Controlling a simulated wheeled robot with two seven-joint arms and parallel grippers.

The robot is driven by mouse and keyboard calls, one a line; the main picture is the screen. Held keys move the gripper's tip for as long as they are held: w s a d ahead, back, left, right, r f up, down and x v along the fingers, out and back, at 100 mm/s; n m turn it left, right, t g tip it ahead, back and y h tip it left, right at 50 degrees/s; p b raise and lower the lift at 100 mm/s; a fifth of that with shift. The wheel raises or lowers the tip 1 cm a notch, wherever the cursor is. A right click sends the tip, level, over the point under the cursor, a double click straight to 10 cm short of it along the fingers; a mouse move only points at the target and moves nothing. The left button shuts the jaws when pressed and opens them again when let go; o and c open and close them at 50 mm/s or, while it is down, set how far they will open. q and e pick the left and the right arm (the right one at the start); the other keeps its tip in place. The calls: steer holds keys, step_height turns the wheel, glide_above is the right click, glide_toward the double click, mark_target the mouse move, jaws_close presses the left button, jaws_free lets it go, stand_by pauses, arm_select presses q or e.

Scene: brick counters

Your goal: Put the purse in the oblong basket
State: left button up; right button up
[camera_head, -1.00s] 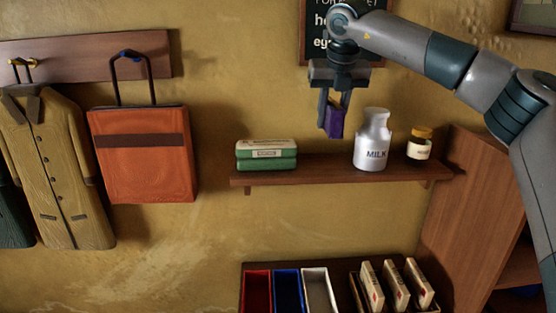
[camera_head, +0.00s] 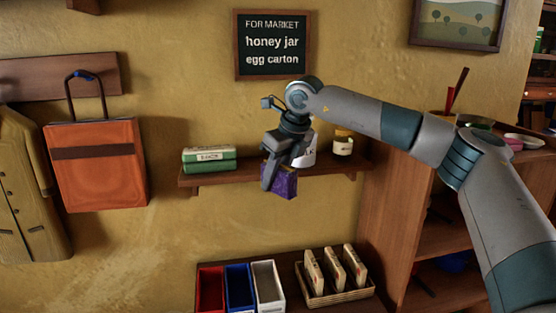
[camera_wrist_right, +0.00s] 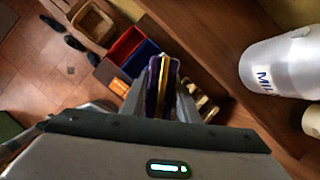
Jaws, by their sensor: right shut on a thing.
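The purse (camera_head: 279,180) is small and purple, and gold trim shows on it in the right wrist view (camera_wrist_right: 158,85). My right gripper (camera_head: 284,168) is shut on it and holds it in the air in front of the wall shelf, above the lower bench. A long low wicker basket (camera_head: 340,298) on the bench holds several upright cream packets. Another wicker basket (camera_wrist_right: 92,24), rectangular and seemingly empty, shows in the right wrist view left of the red bin. I cannot tell which is the oblong basket. My left gripper is not in view.
The wall shelf (camera_head: 215,178) bears green and cream cartons (camera_head: 208,158), a milk bottle (camera_head: 305,158) partly hidden by my gripper, and a jar (camera_head: 343,142). Red (camera_head: 211,290), blue (camera_head: 240,288) and white (camera_head: 268,286) bins stand on the bench. A wooden cabinet (camera_head: 385,230) rises at right.

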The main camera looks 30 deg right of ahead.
steer(key=s+a+f+n+g+y, duration=0.1)
steer(key=s+a+f+n+g, duration=0.1)
steer(key=s+f+n, duration=0.4)
steer(key=s+a+f+n+g+y, duration=0.15)
steer(key=f+n, duration=0.25)
steer(key=f, duration=0.4)
steer(key=s+a+f+n+g+y, duration=0.1)
steer(key=s+a+f+n+g, duration=0.15)
steer(key=s+f+n, duration=0.45)
steer(key=s+a+f+n+g+h, duration=0.1)
steer(key=s+a+f+n+h, duration=0.1)
steer(key=s+f+n, duration=0.5)
steer(key=s+a+f+n+g+h, duration=0.1)
steer(key=s+a+f+n+h, duration=0.2)
steer(key=s+f+n, duration=0.5)
steer(key=shift+s+a+g, duration=0.4)
steer(key=shift+s+a, duration=0.05)
steer(key=shift+s, duration=0.6)
